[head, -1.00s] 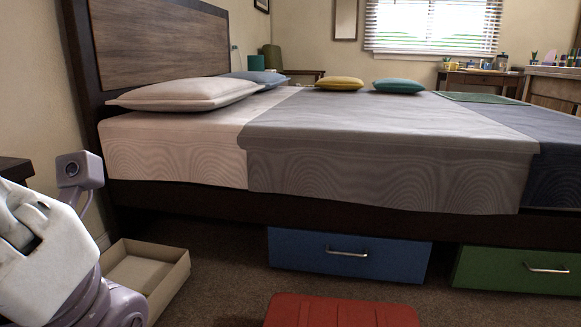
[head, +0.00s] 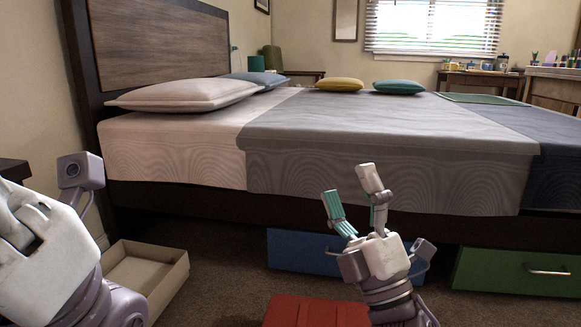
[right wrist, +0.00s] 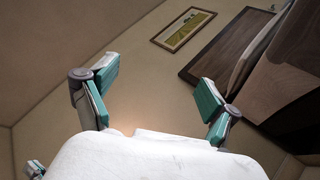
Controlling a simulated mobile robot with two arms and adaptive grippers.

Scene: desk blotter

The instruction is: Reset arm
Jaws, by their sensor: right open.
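My right gripper (head: 350,188) stands upright in front of the bed in the head view, its two teal-padded fingers spread apart and nothing between them. In the right wrist view the same gripper (right wrist: 158,86) is open and empty, facing the wall and a framed picture. My left arm shows at the lower left of the head view, with its white gripper body in part; its fingertips are not clear there, so its opening cannot be told.
The bed (head: 390,170) fills the middle. Under it are a blue drawer (head: 298,252) and a green drawer (head: 515,270). An open cardboard box (head: 172,285) and a red box (head: 305,312) are on the floor. A dark nightstand (head: 14,170) is at the left edge.

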